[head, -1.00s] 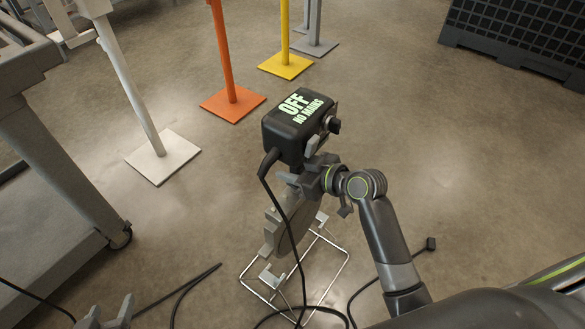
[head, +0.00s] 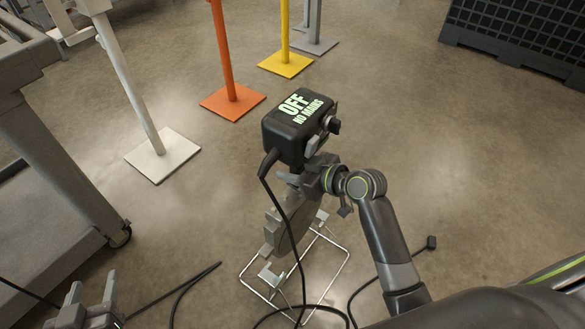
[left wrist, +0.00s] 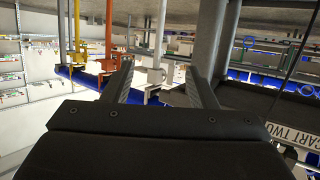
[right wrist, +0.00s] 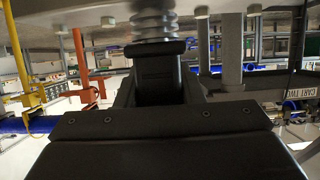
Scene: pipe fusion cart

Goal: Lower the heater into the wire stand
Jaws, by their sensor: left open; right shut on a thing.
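The heater (head: 299,127) is a black box with a glowing label reading "OFF NO MAINS" and a flat grey plate (head: 287,227) below it. My right gripper (head: 316,178) is shut on the heater just under its box; in the right wrist view the dark held part (right wrist: 158,72) sits between the fingers. The wire stand (head: 333,281) is a bent silver wire frame on the floor under the plate. The plate's lower end overlaps the stand in the head view; I cannot tell whether they touch. My left gripper (head: 92,305) is open and empty at the lower left, also in the left wrist view (left wrist: 163,75).
A black cable (head: 292,240) hangs from the heater and loops on the floor. White (head: 162,156), orange (head: 232,102) and yellow (head: 286,65) post bases stand behind. A grey cart (head: 70,160) is at left, a black crate (head: 515,30) at back right.

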